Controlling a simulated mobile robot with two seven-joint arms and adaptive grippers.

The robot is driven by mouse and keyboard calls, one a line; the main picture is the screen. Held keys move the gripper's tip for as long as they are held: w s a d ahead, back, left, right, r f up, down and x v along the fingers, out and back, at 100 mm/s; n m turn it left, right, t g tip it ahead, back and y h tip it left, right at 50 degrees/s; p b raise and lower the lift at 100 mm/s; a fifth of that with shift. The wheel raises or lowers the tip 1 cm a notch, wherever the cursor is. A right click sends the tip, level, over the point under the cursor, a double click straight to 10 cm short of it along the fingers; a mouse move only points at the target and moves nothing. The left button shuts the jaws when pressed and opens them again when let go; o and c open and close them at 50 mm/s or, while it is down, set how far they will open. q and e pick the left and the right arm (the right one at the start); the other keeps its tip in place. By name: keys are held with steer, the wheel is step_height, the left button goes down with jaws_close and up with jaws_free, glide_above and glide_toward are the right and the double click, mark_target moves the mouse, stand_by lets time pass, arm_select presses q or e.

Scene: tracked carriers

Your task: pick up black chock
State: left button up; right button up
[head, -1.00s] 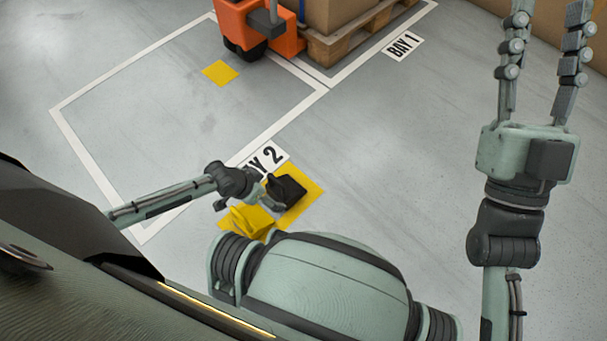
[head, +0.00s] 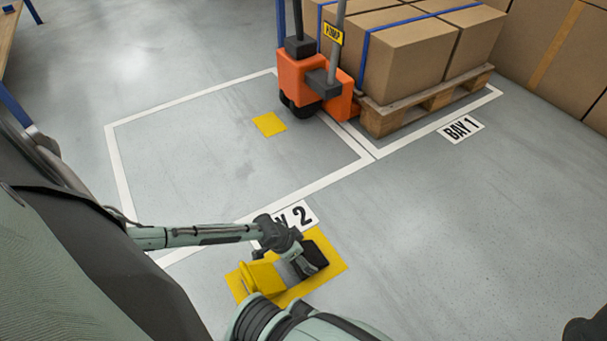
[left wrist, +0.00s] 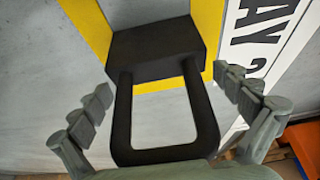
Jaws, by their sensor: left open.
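The black chock (head: 314,256) sits on a yellow floor patch (head: 330,275) in the head view, right of a yellow chock (head: 261,278). My left gripper (head: 296,262) is low over the patch, at the black chock, partly hiding it. In the left wrist view, the black chock (left wrist: 155,48) shows as a dark block with a loop handle. The handle lies between the spread fingers of my left gripper (left wrist: 165,92), with a gap on each side. My right gripper is out of view.
An orange pallet truck (head: 305,82) and a wooden pallet (head: 425,108) of strapped cartons stand at the back. White lines mark the bays. A small yellow square (head: 269,124) lies in the empty bay. The floor at right is clear.

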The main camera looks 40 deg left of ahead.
arm_select(q)
steer(key=shift+c, duration=0.6)
steer(key=shift+w, duration=0.1)
steer(key=c, duration=1.3)
steer(key=shift+r, duration=0.15)
